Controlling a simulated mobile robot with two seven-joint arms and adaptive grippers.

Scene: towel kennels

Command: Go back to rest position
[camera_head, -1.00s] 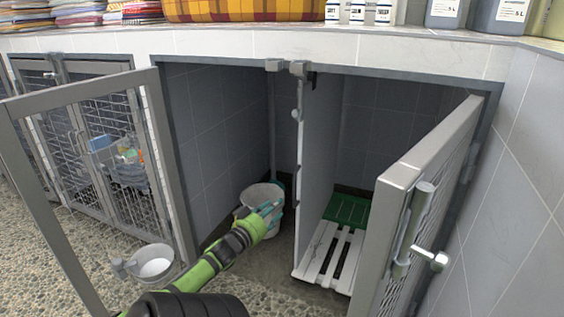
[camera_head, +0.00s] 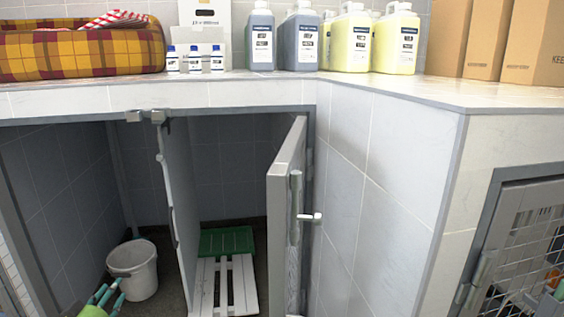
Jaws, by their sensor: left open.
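My left gripper (camera_head: 109,296) shows at the bottom left edge, with green parts and teal fingers. It is open and empty, in front of and below a white bucket (camera_head: 135,272). The bucket stands upright on the floor of the open left kennel, apart from the fingers as far as I can tell. A teal piece shows just behind the bucket's rim; what it is I cannot tell. Most of my left arm is out of the picture. My right gripper is not in view.
A grey divider (camera_head: 180,212) separates the kennels. The right one holds a white slatted board (camera_head: 225,285) and a green slatted piece (camera_head: 227,241); its door (camera_head: 287,210) stands open. Bottles, boxes and a plaid bed (camera_head: 80,52) stand on the counter (camera_head: 230,97). A mesh door (camera_head: 525,255) is at right.

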